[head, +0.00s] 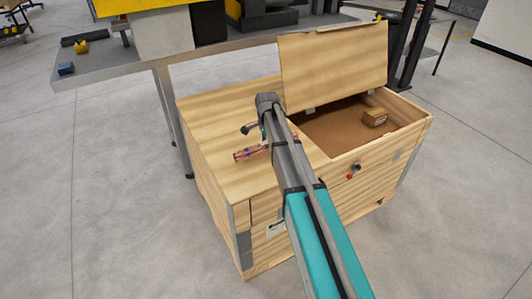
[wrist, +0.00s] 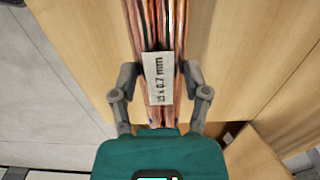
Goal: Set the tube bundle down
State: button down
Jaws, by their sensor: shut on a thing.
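The tube bundle (wrist: 155,28) is a set of copper tubes with a white label marked in mm. In the wrist view it runs lengthwise between the fingers of my gripper (wrist: 159,80), which is shut on it around the label. In the head view the bundle (head: 246,154) shows its left end over the closed left part of the wooden chest top (head: 215,112). My arm hides the rest of it and most of the gripper. I cannot tell whether the bundle touches the wood.
The chest's right compartment is open, its lid (head: 335,62) standing upright at the back. A small cardboard box (head: 375,117) lies inside. A grey workbench (head: 110,72) stands behind. The left and back of the closed top are bare.

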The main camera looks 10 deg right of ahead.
aim_at(266, 149)
dwell(0.4)
jog(key=shift+w+a+f+b, duration=0.15)
jog(key=shift+w+f+b, duration=0.35)
jog(key=shift+f+b, duration=0.25)
jog(key=shift+s+f+b, duration=0.1)
jog(key=shift+f+b, duration=1.15)
jog(key=shift+f, duration=0.05)
jog(key=shift+f, duration=0.1)
jog(key=shift+c, duration=0.4)
grip_release()
jog(key=shift+r, duration=0.2)
notch_tip(266, 149, up, 12)
jog(key=p, duration=1.2)
